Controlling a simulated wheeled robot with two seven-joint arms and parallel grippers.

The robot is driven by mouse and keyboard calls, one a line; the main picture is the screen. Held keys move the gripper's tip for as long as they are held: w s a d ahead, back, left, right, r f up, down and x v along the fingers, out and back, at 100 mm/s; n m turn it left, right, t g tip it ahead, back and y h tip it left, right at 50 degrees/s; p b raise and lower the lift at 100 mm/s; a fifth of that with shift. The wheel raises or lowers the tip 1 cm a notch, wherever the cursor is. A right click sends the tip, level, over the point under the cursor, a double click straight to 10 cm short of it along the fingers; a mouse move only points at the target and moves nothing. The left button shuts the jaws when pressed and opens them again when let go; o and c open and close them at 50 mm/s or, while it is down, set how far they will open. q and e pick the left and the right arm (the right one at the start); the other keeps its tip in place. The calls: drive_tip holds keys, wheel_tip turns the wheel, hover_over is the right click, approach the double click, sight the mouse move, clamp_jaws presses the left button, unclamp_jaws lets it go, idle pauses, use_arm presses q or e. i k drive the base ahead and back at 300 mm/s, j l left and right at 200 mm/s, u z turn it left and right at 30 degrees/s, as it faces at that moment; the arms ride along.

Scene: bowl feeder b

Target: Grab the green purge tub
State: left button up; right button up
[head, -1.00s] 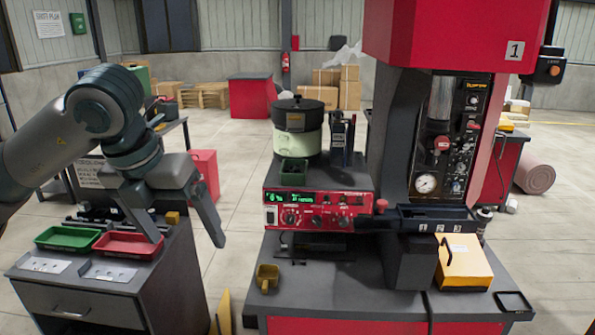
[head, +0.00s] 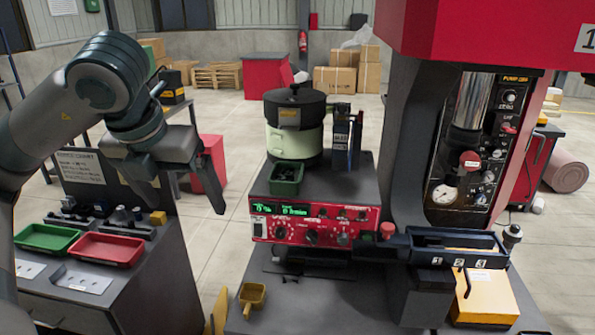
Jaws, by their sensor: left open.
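The green purge tub (head: 286,178) is a small dark green box with dark contents. It sits on top of the red control unit (head: 314,222), in front of the pale green bowl feeder (head: 294,138) with its black lid. My left gripper (head: 185,207) points down with its two fingers spread apart and nothing between them. It hangs to the left of the tub, clearly apart from it in the picture. My right gripper is not in view.
A green tray (head: 47,238) and a red tray (head: 106,249) lie on the left cabinet. A yellow scoop (head: 252,297) is on the bench front. A black numbered rack (head: 452,250) and the press column (head: 411,150) stand right of the tub.

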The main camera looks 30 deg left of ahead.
sight(285, 177)
drive_tip(key=i, duration=1.1)
